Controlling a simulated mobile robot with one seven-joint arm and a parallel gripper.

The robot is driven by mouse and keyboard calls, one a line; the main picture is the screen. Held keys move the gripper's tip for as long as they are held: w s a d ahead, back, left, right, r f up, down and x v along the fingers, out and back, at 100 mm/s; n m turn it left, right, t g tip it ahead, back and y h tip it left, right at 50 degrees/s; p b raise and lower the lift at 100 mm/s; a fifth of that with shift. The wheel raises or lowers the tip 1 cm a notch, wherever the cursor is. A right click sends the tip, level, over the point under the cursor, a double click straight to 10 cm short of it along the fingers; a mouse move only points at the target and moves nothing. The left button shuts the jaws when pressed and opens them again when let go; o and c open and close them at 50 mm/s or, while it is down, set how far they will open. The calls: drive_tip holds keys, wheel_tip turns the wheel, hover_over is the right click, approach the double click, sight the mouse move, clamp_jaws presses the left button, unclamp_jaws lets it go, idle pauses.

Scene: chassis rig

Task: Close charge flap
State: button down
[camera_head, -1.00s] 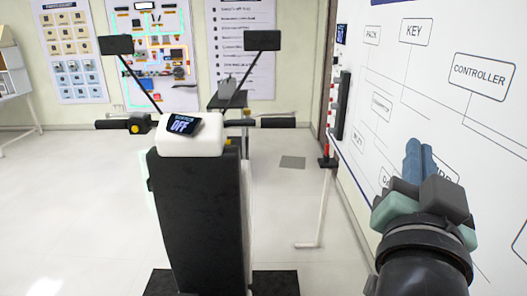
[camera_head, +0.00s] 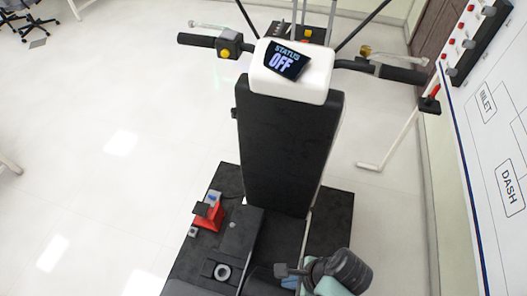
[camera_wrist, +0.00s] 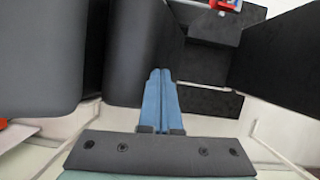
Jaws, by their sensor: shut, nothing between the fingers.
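The rig's black front panel (camera_head: 285,150) stands upright on its dark footboard (camera_head: 335,215). Low on the rig, a dark block (camera_head: 240,236) and a square plate with a pale ring-shaped socket (camera_head: 222,271) show. I cannot tell for sure which part is the charge flap or how it stands. My gripper (camera_head: 288,283) is low at the bottom of the head view, right of the socket and partly behind its own wrist. In the wrist view its blue fingers (camera_wrist: 160,74) are together and empty, between dark panels. Contact with the rig cannot be told.
A red device with a blue top (camera_head: 209,214) sits on the footboard's left side. Handlebars (camera_head: 395,72) and a status display reading OFF (camera_head: 282,61) are above. A diagram board (camera_head: 490,130) stands at right.

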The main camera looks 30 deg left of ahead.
drive_tip(key=s+a+f+p, duration=0.2)
drive_tip(key=a+f, duration=0.2)
drive_tip(key=a, duration=0.1)
drive_tip(key=shift+a+f, duration=0.25)
drive_tip(key=shift+a, duration=0.15)
drive_tip(key=shift+w, duration=0.2)
